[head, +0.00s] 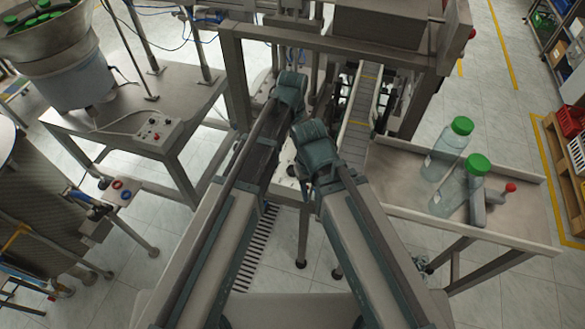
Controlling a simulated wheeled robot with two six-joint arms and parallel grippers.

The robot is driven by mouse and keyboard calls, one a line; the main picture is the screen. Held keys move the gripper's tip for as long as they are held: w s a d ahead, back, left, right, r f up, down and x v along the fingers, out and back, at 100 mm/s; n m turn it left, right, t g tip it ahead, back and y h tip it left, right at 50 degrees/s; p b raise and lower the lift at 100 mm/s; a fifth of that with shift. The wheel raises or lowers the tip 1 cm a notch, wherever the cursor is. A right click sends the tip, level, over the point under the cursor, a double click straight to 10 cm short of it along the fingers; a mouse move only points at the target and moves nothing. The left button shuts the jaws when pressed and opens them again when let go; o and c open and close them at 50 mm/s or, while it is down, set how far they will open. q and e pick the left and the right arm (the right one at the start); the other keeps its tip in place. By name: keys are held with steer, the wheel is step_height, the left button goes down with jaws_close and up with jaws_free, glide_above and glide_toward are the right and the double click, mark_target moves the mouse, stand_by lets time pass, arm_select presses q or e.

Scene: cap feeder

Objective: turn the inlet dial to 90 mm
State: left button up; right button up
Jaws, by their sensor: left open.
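A small pale panel (134,190) at the left carries two round dials, a red-ringed one (117,183) and a blue-ringed one (126,195). Their markings are too small to read, and I cannot tell which is the inlet dial. My right gripper is not in view.
A steel table (185,95) with a button box (150,134) stands behind the panel. A hopper (48,40) with green caps is at the upper left. Green-capped bottles (447,150) stand on a tray at right.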

arm_select(q)
step_height(320, 180, down, 13)
steer(key=b, duration=1.2)
steer(key=shift+r, duration=0.15)
jaws_close()
